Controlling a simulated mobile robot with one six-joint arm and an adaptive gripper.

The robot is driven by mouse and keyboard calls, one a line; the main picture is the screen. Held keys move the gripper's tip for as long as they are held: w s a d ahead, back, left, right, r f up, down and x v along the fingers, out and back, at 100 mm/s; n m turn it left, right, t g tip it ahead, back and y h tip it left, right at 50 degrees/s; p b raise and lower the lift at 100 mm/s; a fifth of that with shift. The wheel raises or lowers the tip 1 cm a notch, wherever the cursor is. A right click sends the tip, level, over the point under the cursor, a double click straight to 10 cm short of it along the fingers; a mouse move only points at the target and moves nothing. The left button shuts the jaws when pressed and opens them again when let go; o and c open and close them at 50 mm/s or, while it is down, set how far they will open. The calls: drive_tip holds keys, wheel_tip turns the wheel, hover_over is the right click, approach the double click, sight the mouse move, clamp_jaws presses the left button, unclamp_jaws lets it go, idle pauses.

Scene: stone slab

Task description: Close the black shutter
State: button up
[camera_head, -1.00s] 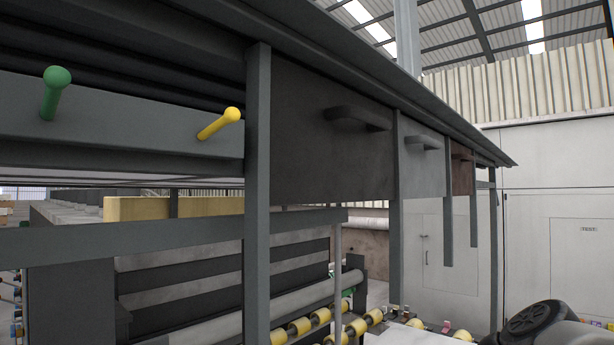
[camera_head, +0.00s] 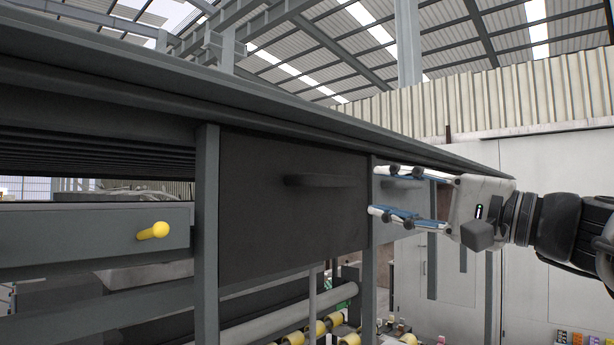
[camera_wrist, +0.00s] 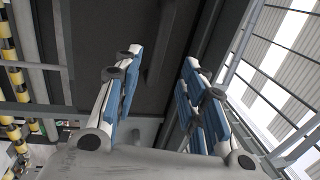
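The black shutter (camera_head: 285,232) is a dark flat panel hanging between two grey posts under the long ledge. Its dark handle (camera_head: 325,181) sticks out near its upper right. My gripper (camera_head: 373,190) comes in from the right with its fingers pointing left, just right of the handle. It is open and empty, with a clear gap between its fingers. In the wrist view the black shutter (camera_wrist: 105,25) lies beyond the open fingers, and its bar-like handle (camera_wrist: 160,42) shows between them. Whether a finger touches anything is not clear.
A grey shutter with a handle (camera_head: 404,184) lies behind my gripper. The post (camera_head: 368,255) stands beside the black shutter. A yellow knob (camera_head: 153,231) sticks out at left. Rollers (camera_head: 317,327) are below, and the ledge (camera_head: 300,120) overhangs above.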

sight(338, 182)
drive_tip(key=p+x, duration=0.3)
drive_tip(key=x, duration=0.9)
drive_tip(key=shift+d, duration=0.1)
drive_tip(key=shift+c, duration=0.2)
clamp_jaws()
